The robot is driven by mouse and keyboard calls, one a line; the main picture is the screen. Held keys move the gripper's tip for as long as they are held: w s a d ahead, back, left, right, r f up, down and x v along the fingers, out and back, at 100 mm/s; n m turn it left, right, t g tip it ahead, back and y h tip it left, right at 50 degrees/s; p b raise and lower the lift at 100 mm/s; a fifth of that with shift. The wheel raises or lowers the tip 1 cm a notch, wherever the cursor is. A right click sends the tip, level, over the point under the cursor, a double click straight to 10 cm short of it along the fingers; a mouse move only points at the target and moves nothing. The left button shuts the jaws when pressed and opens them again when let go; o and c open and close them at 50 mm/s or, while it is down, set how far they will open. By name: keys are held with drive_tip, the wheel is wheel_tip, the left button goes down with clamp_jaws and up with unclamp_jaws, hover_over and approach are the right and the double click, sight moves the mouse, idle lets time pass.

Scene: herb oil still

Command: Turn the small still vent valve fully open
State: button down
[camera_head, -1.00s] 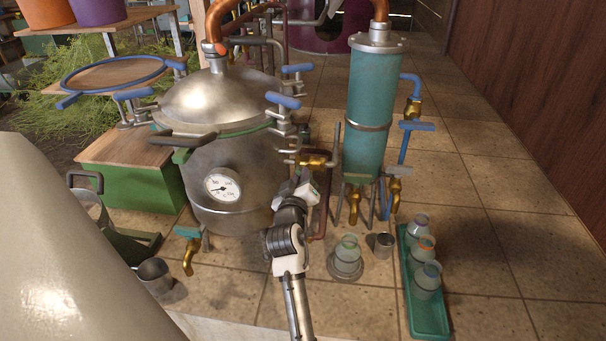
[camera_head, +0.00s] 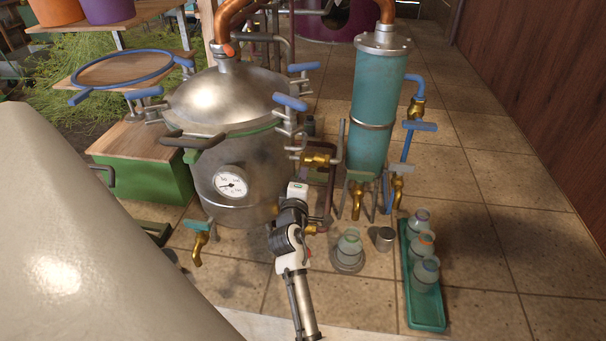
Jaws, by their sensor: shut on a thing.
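The small still is the rounded metal pot (camera_head: 235,165) with a white dial gauge (camera_head: 231,183) on its front. A brass valve (camera_head: 317,160) sits on piping at its right side, and I take it for the vent valve; its exact setting is hard to read. My gripper (camera_head: 297,188) is just below and left of this valve, seen from behind. It is shut, but its white body hides the fingertips and their contact with the handle.
A teal column (camera_head: 372,110) with brass taps stands to the right. A glass jar (camera_head: 348,243), a metal cup (camera_head: 385,239) and a green tray (camera_head: 427,308) of jars are on the floor. A brass spout (camera_head: 199,243) juts out at the lower left. Tiles at far right are clear.

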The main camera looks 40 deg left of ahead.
drive_tip(key=shift+n, duration=0.6)
drive_tip(key=shift+f, duration=0.15)
drive_tip(key=c, duration=1.5)
unclamp_jaws()
drive_tip(key=shift+o, duration=0.2)
drive_tip(key=b+v, duration=0.3)
drive_tip(key=v, duration=1)
drive_tip(key=shift+s, duration=0.4)
drive_tip(key=shift+d, duration=0.15)
